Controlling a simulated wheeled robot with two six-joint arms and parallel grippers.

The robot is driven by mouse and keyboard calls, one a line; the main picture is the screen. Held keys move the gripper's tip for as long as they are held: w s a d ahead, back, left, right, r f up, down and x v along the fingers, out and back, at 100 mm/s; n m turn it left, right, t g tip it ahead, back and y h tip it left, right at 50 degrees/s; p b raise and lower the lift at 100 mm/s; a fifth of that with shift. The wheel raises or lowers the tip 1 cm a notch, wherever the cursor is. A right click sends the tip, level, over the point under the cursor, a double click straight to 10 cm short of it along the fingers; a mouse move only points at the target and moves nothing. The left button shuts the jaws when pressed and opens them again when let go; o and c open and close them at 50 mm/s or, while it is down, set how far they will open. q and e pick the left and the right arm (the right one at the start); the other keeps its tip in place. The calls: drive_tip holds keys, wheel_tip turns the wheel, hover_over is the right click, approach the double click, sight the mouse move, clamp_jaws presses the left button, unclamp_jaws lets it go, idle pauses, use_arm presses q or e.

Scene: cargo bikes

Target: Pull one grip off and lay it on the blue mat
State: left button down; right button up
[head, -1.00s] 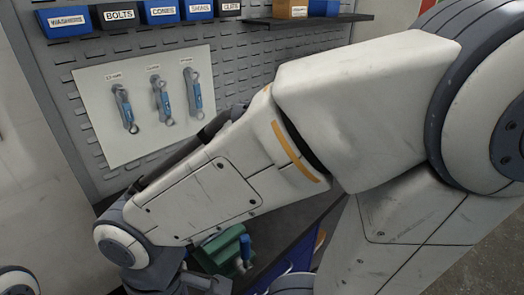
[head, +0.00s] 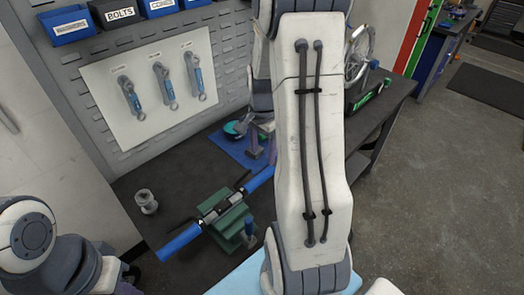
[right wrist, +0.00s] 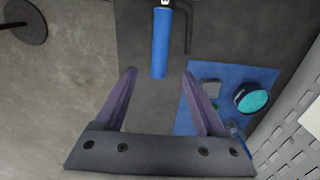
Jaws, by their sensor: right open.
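A handlebar (head: 215,212) is clamped in a green vise (head: 232,222) on the dark bench. It has a blue grip at each end: the near-left grip (head: 180,242) and the far-right grip (head: 260,180). My right gripper (head: 262,150) is above the bench, partly behind my right arm, near the far-right grip. In the right wrist view my open, empty jaws (right wrist: 159,72) point at this grip (right wrist: 160,42), whose free end shows between the purple fingertips; contact is not visible. The blue mat (right wrist: 218,72) lies to the right there. My left gripper is not in view.
A round teal-topped thing (right wrist: 252,98) lies on the mat. A black brake lever (right wrist: 188,28) sits beside the grip. A small metal part (head: 146,200) stands on the bench left of the vise. A wheel stand (head: 362,65) is at the far right. A pegboard with wrenches backs the bench.

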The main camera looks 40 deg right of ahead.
sight(263, 173)
wheel_tip(263, 173, down, 10)
drive_tip(key=shift+p, duration=0.75)
clamp_jaws()
